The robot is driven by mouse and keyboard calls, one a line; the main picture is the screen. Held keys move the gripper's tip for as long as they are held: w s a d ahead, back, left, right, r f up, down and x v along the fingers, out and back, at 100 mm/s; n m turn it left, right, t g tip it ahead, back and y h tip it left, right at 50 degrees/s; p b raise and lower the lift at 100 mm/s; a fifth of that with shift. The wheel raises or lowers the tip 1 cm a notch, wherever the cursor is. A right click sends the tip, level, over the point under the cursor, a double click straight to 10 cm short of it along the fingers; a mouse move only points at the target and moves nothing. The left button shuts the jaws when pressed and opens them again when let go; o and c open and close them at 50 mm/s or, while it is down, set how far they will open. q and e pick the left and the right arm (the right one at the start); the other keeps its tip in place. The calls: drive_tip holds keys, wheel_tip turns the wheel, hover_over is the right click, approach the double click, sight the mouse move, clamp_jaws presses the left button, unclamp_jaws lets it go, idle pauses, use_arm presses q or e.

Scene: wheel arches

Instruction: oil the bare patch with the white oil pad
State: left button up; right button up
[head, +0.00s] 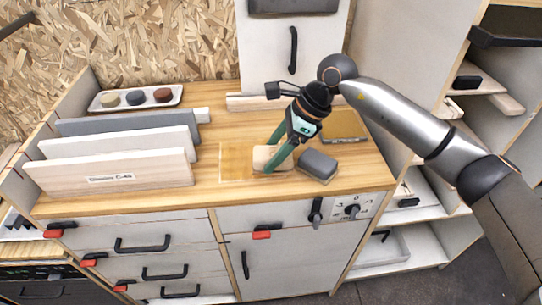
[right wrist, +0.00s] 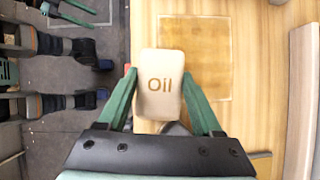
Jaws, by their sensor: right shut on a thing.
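The white oil pad (head: 263,158), a cream block, shows the word "Oil" in the right wrist view (right wrist: 160,84). My right gripper (head: 277,160) is shut on it, with a green finger on each side. The square patch (head: 236,161) lies on the wooden worktop and has a pale outline. In the right wrist view the patch (right wrist: 205,52) is streaky amber inside, with a paler border. The pad overlaps one edge of the patch in both views and hides part of it. I cannot tell whether it touches the wood.
A dark grey block (head: 318,165) lies close to the right of the pad. An amber panel (head: 344,125) lies behind it. Upright boards (head: 110,172) stand at the left, before a tray (head: 135,97) with three round pieces. Drawers and knobs line the front below the worktop edge.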

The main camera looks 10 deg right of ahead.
drive_tip(key=shift+r+p, duration=0.7)
drive_tip(key=shift+r, duration=0.9)
